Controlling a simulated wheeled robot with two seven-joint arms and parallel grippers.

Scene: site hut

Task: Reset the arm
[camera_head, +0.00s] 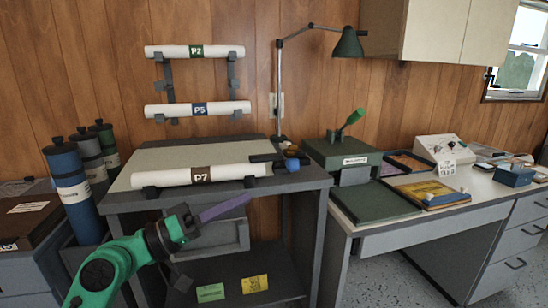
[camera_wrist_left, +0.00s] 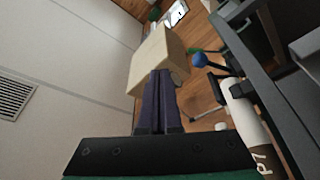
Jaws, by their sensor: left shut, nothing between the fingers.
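My left gripper (camera_head: 240,201) comes in from the lower left on a green arm, in front of the grey stand (camera_head: 318,182). Its purple fingers are closed together and empty, pointing right and slightly up. In the left wrist view the shut fingers (camera_wrist_left: 158,98) point towards a pale wall cabinet (camera_wrist_left: 150,60), with nothing between them. My right gripper is in neither view.
A white roll marked P7 (camera_head: 190,175) lies on the stand, close above my left gripper. Rolls P2 (camera_head: 180,51) and P5 (camera_head: 180,110) hang on the wall rack. A lamp (camera_head: 347,44) stands behind. Dark tubes (camera_head: 72,185) stand at left; a desk (camera_head: 480,190) is at right.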

